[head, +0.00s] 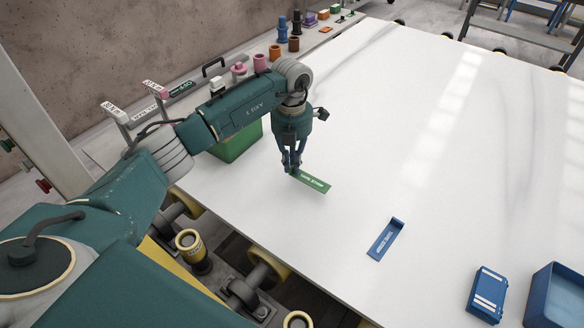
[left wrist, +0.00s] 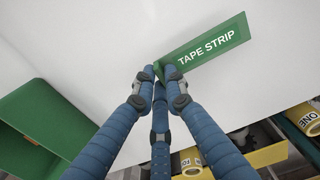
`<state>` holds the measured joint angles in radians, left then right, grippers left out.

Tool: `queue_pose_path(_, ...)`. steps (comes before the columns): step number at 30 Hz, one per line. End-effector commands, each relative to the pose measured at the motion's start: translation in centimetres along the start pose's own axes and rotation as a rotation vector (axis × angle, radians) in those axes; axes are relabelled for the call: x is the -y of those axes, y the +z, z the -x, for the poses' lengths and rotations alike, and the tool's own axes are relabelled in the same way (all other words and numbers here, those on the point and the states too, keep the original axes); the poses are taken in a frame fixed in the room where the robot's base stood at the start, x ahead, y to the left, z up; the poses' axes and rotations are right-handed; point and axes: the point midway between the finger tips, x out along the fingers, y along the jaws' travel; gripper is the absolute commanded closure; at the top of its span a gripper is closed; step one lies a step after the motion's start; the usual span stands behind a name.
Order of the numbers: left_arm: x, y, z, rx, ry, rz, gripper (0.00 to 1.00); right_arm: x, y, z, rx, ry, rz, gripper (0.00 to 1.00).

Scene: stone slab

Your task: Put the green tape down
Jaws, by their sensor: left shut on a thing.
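The green tape (head: 312,181) is a flat strip with white lettering, above or on the white slab (head: 400,130). In the left wrist view the green tape (left wrist: 207,45) reads "TAPE STRIP". My left gripper (head: 291,168) is shut on its near left end, which the fingertips partly hide. The left gripper's blue fingers (left wrist: 160,78) also show in the left wrist view. I cannot tell whether the strip touches the slab. My right gripper is in neither view.
A green bin (head: 238,143) stands behind my left arm, at the slab's left edge. A blue strip (head: 386,239) lies on the slab. A blue box (head: 487,294) and a blue bin (head: 558,298) are at lower right. The slab's middle is clear.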

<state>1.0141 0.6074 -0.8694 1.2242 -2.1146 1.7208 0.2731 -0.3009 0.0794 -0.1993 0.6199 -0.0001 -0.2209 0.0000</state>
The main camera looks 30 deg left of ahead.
Motion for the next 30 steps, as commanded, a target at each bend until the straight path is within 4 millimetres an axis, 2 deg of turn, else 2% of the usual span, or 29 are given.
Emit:
queue_pose_path(3, 0.0, -0.1, -1.9, -0.004, -0.001, 0.002, 1.00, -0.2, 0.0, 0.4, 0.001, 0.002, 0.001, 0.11)
queue_pose_path(5, 0.1, -0.1, -2.5, -0.002, -0.001, 0.000, 1.00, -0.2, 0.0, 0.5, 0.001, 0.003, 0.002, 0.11)
queue_pose_path(16, 0.0, 0.0, -3.0, 0.000, 0.000, 0.000, 1.00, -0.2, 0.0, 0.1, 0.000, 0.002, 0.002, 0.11)
queue_pose_path(17, 0.0, 0.0, -2.9, 0.000, 0.000, 0.000, 0.85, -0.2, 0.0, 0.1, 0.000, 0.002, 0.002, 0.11)
queue_pose_path(19, 0.0, 0.0, -2.9, 0.000, 0.000, 0.000, 0.71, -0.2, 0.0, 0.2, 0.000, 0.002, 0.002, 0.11)
queue_pose_path(27, 0.0, 0.0, -2.8, 0.000, 0.000, 0.000, 0.70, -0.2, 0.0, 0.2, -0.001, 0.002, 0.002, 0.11)
queue_pose_path(30, 0.0, 0.0, -2.3, 0.000, 0.000, 0.000, 0.70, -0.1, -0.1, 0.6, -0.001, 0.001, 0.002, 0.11)
